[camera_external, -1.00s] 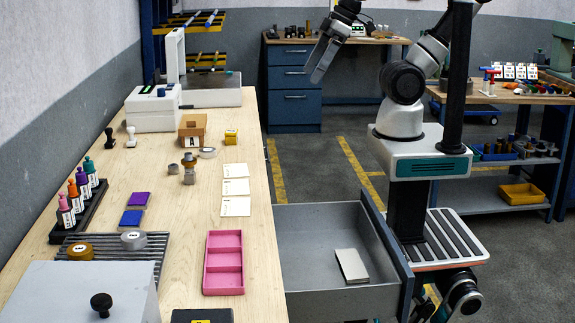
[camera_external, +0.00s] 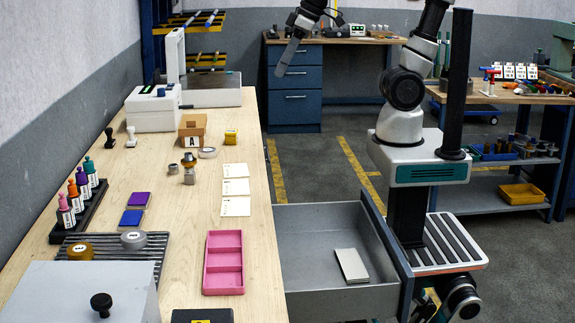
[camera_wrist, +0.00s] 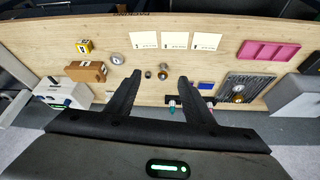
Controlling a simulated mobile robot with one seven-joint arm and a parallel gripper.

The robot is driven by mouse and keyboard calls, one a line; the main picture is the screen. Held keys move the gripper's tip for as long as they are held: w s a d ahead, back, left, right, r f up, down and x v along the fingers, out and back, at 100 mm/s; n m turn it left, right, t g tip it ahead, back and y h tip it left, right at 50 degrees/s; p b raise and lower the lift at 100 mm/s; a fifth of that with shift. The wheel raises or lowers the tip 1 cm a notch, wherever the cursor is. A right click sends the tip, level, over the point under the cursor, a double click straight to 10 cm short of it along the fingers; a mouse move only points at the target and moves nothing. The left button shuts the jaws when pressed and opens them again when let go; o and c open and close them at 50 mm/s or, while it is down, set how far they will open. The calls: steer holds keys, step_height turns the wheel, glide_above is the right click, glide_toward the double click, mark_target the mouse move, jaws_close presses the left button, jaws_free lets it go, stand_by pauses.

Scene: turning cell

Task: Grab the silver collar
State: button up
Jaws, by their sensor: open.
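My gripper (camera_external: 283,70) is raised in the air beyond the right edge of the bench in the external view. In the wrist view my gripper (camera_wrist: 160,79) is open, with nothing held between its black fingers. A silver ring-shaped piece (camera_external: 208,152) lies on the bench, and it also shows in the wrist view (camera_wrist: 116,58). A silver disc with a label (camera_external: 133,240) sits on the ribbed mat. I cannot tell which silver piece is the collar.
A gold disc (camera_external: 80,251) shares the ribbed mat (camera_external: 150,251). A brown box marked A (camera_external: 194,125), a yellow block (camera_external: 231,137), cards (camera_external: 235,187) and a pink tray (camera_external: 206,263) are on the bench (camera_external: 190,222). An open drawer (camera_external: 310,229) juts out from its right side.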

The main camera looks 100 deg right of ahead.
steer(key=w+d+f+m+b, duration=0.2)
steer(key=w+f, duration=0.1)
steer(key=w, duration=0.7)
steer(key=m+g+h+b, duration=0.1)
steer(key=m+h+b, duration=0.1)
steer(key=m+b, duration=0.1)
glide_toward(173, 166)
steer(key=x, duration=0.2)
steer(key=shift+w+d+f, duration=0.2)
steer(key=shift+w, duration=0.1)
steer(key=shift+s+x, duration=0.15)
steer(key=shift+x, duration=1.35)
steer(key=shift+s+x, duration=0.1)
steer(key=shift+x, duration=1.45)
steer(key=c, duration=1.2)
